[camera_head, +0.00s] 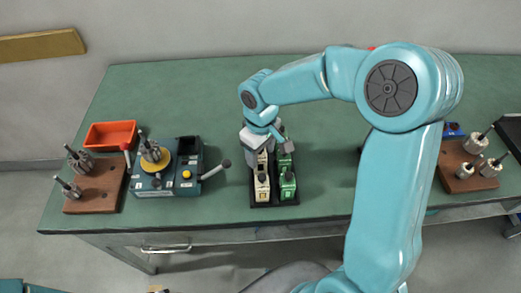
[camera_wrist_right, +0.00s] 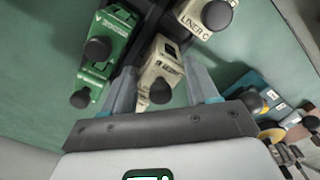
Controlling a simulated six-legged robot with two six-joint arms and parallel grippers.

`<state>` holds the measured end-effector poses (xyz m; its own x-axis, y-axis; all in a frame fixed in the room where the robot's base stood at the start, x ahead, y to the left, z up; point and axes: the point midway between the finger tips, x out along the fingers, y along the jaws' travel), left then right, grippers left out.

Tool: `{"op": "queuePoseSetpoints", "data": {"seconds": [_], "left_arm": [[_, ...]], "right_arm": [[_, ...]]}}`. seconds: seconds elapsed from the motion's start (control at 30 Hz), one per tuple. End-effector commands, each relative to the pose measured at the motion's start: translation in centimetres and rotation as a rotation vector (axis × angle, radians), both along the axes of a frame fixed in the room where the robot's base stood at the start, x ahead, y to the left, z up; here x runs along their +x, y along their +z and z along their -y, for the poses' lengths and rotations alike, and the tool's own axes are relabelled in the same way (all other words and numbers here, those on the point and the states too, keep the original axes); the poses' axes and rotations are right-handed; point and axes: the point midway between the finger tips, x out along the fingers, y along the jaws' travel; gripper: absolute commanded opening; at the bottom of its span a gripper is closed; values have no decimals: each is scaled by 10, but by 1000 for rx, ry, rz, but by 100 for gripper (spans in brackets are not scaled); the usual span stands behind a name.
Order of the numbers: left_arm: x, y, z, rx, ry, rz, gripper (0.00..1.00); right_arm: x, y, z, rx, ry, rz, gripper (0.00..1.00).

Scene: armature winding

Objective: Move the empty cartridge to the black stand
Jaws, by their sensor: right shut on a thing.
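My right gripper (camera_head: 268,138) is over the back of the black holder (camera_head: 274,204). In the right wrist view my right gripper (camera_wrist_right: 163,92) is shut on a cream cartridge (camera_wrist_right: 163,64) with a black knob. I cannot tell whether it is seated or lifted, nor read whether it is empty. Another cream cartridge (camera_head: 262,187) stands at the holder's front left; a cream one marked LINER C (camera_wrist_right: 205,14) shows in the wrist view. Green cartridges (camera_head: 287,187) stand on the right side. My left gripper is out of view.
A blue winding machine (camera_head: 168,178) with a lever stands left of the holder. Further left are a wooden block (camera_head: 98,188) with metal parts and an orange tray (camera_head: 110,135). Another wooden block (camera_head: 468,178) is at right. The green table (camera_head: 225,110) is clear behind the holder.

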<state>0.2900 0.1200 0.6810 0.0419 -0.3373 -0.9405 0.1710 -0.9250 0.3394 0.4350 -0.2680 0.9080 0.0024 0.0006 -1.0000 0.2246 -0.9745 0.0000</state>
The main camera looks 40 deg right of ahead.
Motion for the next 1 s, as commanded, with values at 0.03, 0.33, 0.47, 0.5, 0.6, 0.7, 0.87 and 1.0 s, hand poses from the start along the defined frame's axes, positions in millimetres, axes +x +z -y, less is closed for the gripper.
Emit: {"op": "queuePoseSetpoints", "data": {"seconds": [0.03,0.33,0.47,0.5,0.6,0.7,0.87,1.0], "left_arm": [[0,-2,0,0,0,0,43],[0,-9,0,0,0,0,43],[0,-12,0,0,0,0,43],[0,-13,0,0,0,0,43],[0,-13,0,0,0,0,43],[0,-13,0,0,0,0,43],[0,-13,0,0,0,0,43],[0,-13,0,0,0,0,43]], "right_arm": [[0,-3,0,0,0,0,25],[0,-10,0,0,0,0,25],[0,-14,0,0,0,0,25],[-1,-15,0,0,0,0,25],[-1,-16,0,0,0,0,25],[-1,-15,0,0,0,0,25],[-1,-15,0,0,0,0,25],[-1,-15,0,0,0,0,65]]}}
